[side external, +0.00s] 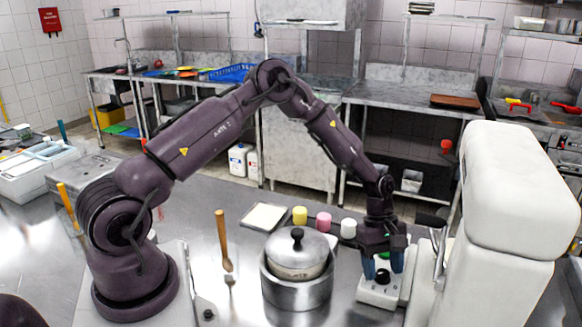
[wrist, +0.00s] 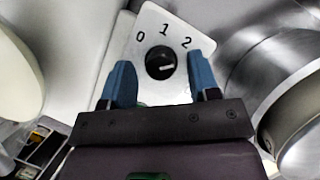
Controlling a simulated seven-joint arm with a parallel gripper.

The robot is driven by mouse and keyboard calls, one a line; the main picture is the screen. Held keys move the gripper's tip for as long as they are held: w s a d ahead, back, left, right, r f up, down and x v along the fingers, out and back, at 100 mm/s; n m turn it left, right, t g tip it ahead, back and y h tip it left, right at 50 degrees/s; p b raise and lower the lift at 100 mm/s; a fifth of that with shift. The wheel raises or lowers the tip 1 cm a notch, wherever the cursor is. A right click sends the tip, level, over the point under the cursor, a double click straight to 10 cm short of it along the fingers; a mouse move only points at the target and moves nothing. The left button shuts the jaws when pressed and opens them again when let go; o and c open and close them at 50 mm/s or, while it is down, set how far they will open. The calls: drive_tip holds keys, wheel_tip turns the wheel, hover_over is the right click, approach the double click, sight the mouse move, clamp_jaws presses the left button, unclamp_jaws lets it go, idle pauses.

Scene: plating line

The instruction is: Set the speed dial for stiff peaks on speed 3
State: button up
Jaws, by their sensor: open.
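The black speed dial (wrist: 160,64) sits on a white panel (wrist: 150,28) marked 0, 1 and 2. Its pale mark points right, below the 2, toward my right finger. No 3 can be seen; that part of the panel is behind the finger. In the side view the dial (side external: 382,277) is on a low white box (side external: 378,294) beside the large white mixer (side external: 508,200). My gripper (wrist: 160,76) is open, its blue fingers on either side of the dial with gaps. In the side view my gripper (side external: 383,264) points down over the dial; contact cannot be told.
A lidded pot (side external: 297,260) stands close left of the dial box. Yellow, pink and white cups (side external: 324,222) and a pale tray (side external: 263,217) are behind it. The mixer closes off the right side.

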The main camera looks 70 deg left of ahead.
drive_tip(key=shift+s+n+t, duration=0.1)
drive_tip(key=shift+n+t, duration=0.2)
drive_tip(key=shift+n, duration=0.5)
drive_tip(key=v, duration=1.3)
drive_tip(key=s+d+r+m+t+y, duration=0.1)
drive_tip(key=s+r+m+y, duration=0.1)
drive_tip(key=s+r+m, duration=0.4)
drive_tip(key=s+d+r+m+t+y, duration=0.1)
drive_tip(key=s+r+m+y, duration=0.2)
drive_tip(key=s+r+m, duration=0.4)
drive_tip(key=shift+s+r+m, duration=0.15)
drive_tip(key=shift+s+m, duration=1.35)
drive_tip(key=shift+s, duration=1.7)
drive_tip(key=shift+d, duration=0.15)
